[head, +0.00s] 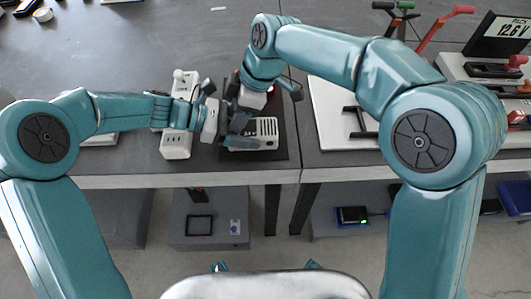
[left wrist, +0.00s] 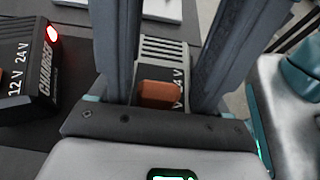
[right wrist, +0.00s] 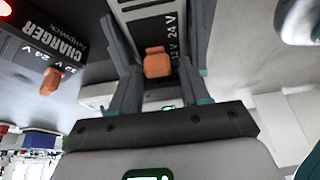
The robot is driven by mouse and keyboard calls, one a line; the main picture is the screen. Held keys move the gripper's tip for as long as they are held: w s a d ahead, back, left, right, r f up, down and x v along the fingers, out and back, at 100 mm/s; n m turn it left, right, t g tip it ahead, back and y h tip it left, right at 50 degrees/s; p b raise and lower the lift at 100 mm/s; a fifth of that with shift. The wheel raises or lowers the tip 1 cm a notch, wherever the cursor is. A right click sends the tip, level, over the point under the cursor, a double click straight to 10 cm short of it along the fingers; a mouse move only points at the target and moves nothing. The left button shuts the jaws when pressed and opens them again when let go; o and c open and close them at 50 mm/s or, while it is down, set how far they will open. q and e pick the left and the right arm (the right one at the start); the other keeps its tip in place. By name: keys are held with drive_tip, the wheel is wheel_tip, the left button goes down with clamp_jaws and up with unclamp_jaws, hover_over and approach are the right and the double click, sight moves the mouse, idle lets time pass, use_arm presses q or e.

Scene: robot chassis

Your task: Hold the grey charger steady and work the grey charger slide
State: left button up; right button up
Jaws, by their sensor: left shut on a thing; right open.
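The grey charger (head: 268,134) lies near the front edge of the table, its vented end to the right in the head view. My left gripper (head: 224,124) is shut on it; in the left wrist view the charger's vented body (left wrist: 165,48) sits between the fingers. The orange slide (left wrist: 158,94) shows there near the palm, beside "24 V" lettering. My right gripper (head: 241,118) is open above the charger. In the right wrist view its fingers stand on either side of the orange slide (right wrist: 157,62), with "12 V 24 V" printed beside it. Contact with the slide cannot be told.
A dark charger (left wrist: 25,75) with a red light stands close by; it also shows in the right wrist view (right wrist: 55,45). A white power strip (head: 177,145) lies left of my grippers. A white panel (head: 333,115) is to the right. The table's front edge is near.

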use_arm(q)
drive_tip(key=shift+s+f, duration=0.15)
drive_tip(key=shift+f, duration=0.05)
use_arm(e)
drive_tip(key=d, duration=0.3)
drive_tip(key=shift+w+d, duration=0.2)
drive_tip(key=shift+d, duration=0.1)
drive_tip(key=v, duration=1.1)
drive_tip(key=s+a+f+n+g+h, duration=0.1)
drive_tip(key=s+a+f+g, duration=0.15)
drive_tip(key=s+f, duration=0.45)
drive_tip(key=s+a+f+n+g, duration=0.15)
drive_tip(key=s+f+g, duration=0.25)
drive_tip(key=s, duration=0.6)
use_arm(q)
drive_tip(key=shift+r, duration=0.1)
use_arm(e)
drive_tip(key=s+d+f+m+h, duration=0.1)
drive_tip(key=d+f+m, duration=0.1)
drive_tip(key=f, duration=0.9)
drive_tip(key=s+d+f+m+t+h, duration=0.1)
drive_tip(key=s+d+f+m, duration=0.1)
drive_tip(key=f, duration=0.8)
drive_tip(key=shift+s+d+f+m, duration=0.2)
drive_tip(key=shift+d+f+m, duration=0.3)
drive_tip(key=shift+d, duration=0.5)
drive_tip(key=shift+r+t, duration=0.1)
drive_tip(key=shift+t, duration=0.15)
